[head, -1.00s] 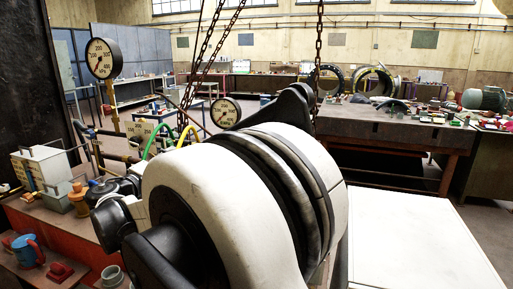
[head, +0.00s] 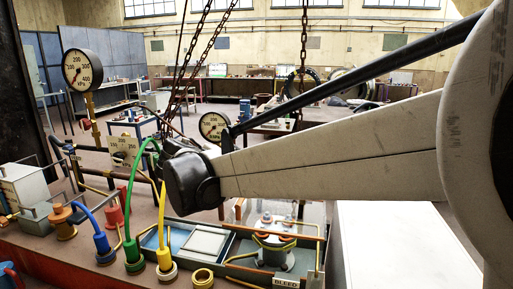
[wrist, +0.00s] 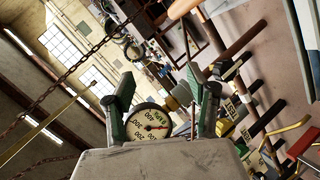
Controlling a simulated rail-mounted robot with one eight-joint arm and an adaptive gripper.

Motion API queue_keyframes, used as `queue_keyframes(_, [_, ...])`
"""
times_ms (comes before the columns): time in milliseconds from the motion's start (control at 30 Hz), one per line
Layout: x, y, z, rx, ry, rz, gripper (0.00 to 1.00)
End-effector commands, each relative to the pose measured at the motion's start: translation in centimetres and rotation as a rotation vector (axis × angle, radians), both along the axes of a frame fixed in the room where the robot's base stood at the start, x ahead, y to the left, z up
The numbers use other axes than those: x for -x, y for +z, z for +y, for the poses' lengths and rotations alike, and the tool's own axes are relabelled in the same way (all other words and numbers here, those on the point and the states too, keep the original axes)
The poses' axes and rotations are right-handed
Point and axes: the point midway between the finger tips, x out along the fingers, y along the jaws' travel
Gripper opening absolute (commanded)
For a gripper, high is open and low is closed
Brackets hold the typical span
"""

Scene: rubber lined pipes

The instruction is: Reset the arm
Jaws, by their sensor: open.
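In the wrist view my gripper (wrist: 162,98) is open, with its two green-grey fingers apart and nothing held between them. A round white pressure gauge (wrist: 148,122) shows beyond and between the fingers; I cannot tell its distance. In the head view my arm (head: 330,155) reaches in from the right edge to a black joint left of centre. My gripper cannot be made out there.
Blue (head: 101,238), green (head: 133,250) and yellow (head: 164,258) hoses rise from the bench at front left. A tall gauge (head: 82,69) and a lower gauge (head: 212,126) stand behind. Chains (head: 190,60) hang near the arm. A white tabletop (head: 400,250) is clear at right.

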Motion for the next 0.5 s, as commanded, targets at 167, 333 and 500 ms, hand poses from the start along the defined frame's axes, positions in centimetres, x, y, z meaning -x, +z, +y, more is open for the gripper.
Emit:
queue_keyframes(167, [3.3, 0.9, -7.5, -0.106, -0.063, 0.083, 0.53])
queue_keyframes(333, [7.4, 1.0, -13.5, -0.218, -0.118, 0.153, 0.53])
queue_keyframes(500, [12.2, 0.7, -18.4, -0.341, -0.171, 0.211, 0.53])
